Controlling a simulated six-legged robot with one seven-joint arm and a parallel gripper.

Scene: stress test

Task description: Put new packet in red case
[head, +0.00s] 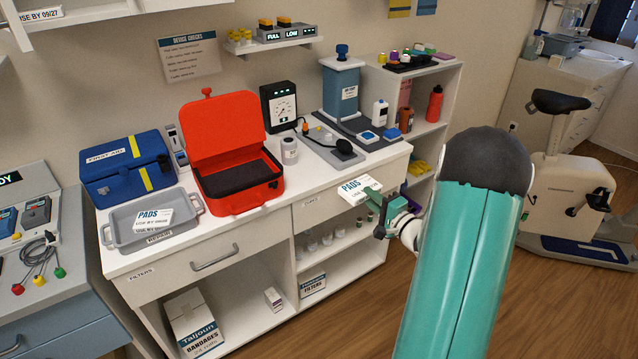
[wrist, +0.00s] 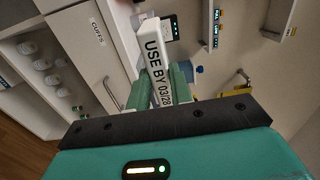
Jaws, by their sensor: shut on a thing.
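The red case (head: 235,202) stands on the white counter with its lid (head: 222,128) raised; its dark inside looks empty. My gripper (head: 374,200) is shut on a white pads packet (head: 354,190), in front of the counter's right part and right of the case. In the wrist view, the held packet (wrist: 153,50) reads "USE BY 03/28" and sits between the green fingers (wrist: 162,90).
A blue first aid bag (head: 125,172) stands behind the tray. A grey canister (head: 289,150) is close to the case's right side, with a gauge box (head: 279,106) behind it. A grey pad with a black paddle (head: 335,148) lies farther right. The counter's front edge lies below the case.

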